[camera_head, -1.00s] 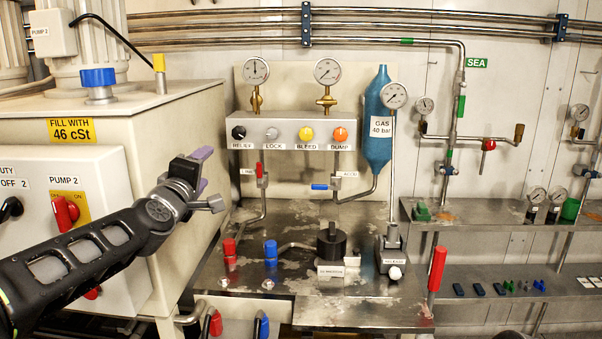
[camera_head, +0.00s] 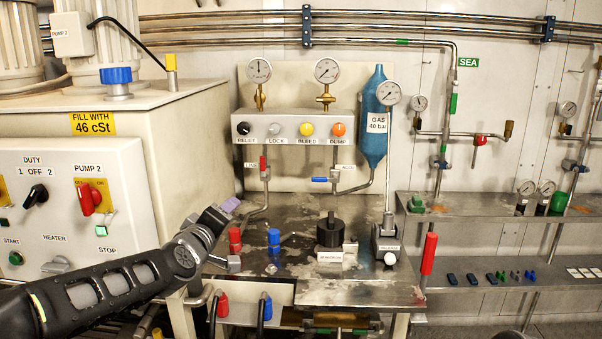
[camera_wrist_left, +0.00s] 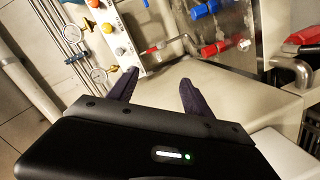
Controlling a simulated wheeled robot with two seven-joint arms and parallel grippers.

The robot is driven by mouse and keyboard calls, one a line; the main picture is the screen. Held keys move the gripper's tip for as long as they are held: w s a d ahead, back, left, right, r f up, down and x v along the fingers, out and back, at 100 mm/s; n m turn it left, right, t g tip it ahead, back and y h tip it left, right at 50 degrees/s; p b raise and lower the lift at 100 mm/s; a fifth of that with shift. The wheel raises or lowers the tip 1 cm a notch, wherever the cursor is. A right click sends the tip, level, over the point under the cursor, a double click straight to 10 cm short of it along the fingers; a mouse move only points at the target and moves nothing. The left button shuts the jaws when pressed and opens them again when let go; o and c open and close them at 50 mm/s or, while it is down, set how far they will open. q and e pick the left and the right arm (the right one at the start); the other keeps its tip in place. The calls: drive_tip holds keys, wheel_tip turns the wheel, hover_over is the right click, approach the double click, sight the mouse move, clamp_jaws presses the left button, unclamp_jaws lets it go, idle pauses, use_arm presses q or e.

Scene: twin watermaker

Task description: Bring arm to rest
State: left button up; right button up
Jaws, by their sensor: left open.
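My left arm comes in from the lower left in the head view. Its gripper (camera_head: 226,212) is in front of the right side of the cream cabinet, left of the red valve cap on the steel bench. In the left wrist view the two dark purple fingers of the left gripper (camera_wrist_left: 158,90) stand apart with nothing between them. A pale flat surface lies beyond them there. My right gripper is not in view.
The steel bench (camera_head: 300,276) carries a red cap (camera_head: 235,238), a blue cap (camera_head: 273,240) and a black knob (camera_head: 330,232). The cream cabinet (camera_head: 190,130) with its control panel (camera_head: 60,200) stands close to my left arm. A red lever (camera_head: 429,253) rises at the bench's right edge.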

use_arm(q)
drive_tip(key=s+d+f+m+g+p, duration=0.15)
drive_tip(key=s+f, duration=0.25)
drive_tip(key=f, duration=0.6)
drive_tip(key=s+d+f+m+g+h+p, duration=0.1)
drive_tip(key=s+d+f+m+g, duration=0.25)
drive_tip(key=f, duration=0.75)
drive_tip(key=s+d+f+m+g+p, duration=0.15)
drive_tip(key=s+f, duration=0.35)
drive_tip(key=f, duration=0.5)
drive_tip(key=s+d+f+g+p, duration=0.1)
drive_tip(key=s+f, duration=0.4)
drive_tip(key=s, duration=0.5)
drive_tip(key=s+d+f+m+g+p, duration=0.1)
drive_tip(key=s+f+g+p, duration=0.2)
drive_tip(key=s, duration=0.7)
drive_tip(key=s+d+f+g+h+p, duration=0.1)
drive_tip(key=s+f+g, duration=0.4)
drive_tip(key=s, duration=0.5)
wheel_tip(320, 180, down, 2)
drive_tip(key=shift+s+d+f+p, duration=0.1)
drive_tip(key=shift+s+d+p, duration=0.1)
drive_tip(key=shift+p, duration=0.25)
drive_tip(key=shift+w, duration=0.1)
drive_tip(key=shift+c, duration=0.7)
